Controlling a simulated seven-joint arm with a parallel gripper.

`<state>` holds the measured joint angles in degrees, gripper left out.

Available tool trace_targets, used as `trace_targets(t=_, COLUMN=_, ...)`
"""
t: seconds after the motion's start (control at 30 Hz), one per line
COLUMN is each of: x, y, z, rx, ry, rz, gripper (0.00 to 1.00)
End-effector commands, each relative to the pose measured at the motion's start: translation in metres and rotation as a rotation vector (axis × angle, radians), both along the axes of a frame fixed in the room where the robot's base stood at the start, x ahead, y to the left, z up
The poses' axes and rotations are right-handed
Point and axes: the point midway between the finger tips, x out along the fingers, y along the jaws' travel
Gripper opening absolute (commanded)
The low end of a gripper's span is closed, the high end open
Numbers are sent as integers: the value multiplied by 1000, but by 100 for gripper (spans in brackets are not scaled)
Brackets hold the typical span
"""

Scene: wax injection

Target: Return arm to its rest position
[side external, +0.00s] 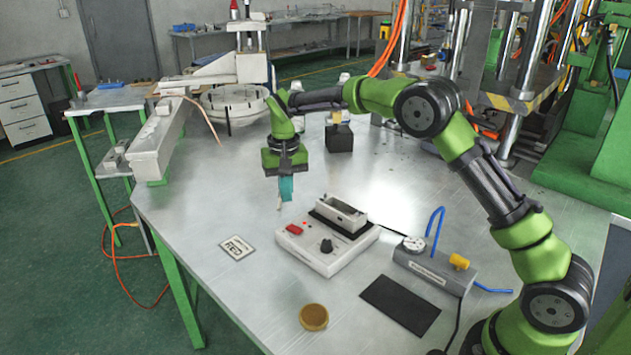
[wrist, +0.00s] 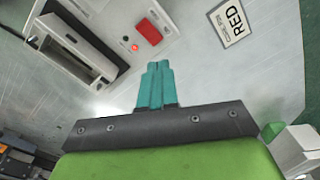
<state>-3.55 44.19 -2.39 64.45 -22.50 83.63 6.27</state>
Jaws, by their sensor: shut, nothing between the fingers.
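My gripper (side external: 285,190) hangs from the green arm above the table, pointing down, behind and to the left of the white control box in the side external view. Its teal fingers are together with nothing between them. In the wrist view the shut fingers (wrist: 155,85) point toward the white box (wrist: 90,30), which has a red switch and a dark slot. The same box (side external: 325,250) sits on the metal table (side external: 215,205) in the side external view. The fingers look apart from the box and the table.
A label card (side external: 237,248), a gold disc (side external: 313,317), a black mat (side external: 400,305) and a grey pneumatic unit (side external: 435,268) with blue hose lie in front. A black block (side external: 339,138) and a white round machine (side external: 232,103) stand behind. A press frame stands at back right.

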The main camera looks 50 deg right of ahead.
Motion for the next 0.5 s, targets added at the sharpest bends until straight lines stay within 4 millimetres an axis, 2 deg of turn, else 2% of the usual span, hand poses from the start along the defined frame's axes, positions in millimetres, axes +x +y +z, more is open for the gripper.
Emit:
trace_targets(t=0.07, x=-8, y=1, z=-14, rx=5, ry=19, rz=20, gripper=0)
trace_targets(t=0.17, x=-24, y=2, z=-10, rx=21, ry=10, rz=47, gripper=0)
trace_targets(t=0.37, x=-77, y=6, z=34, rx=66, ry=-80, rz=96, gripper=0)
trace_targets(t=0.5, x=-123, y=8, z=66, rx=93, ry=-167, rz=120, gripper=0)
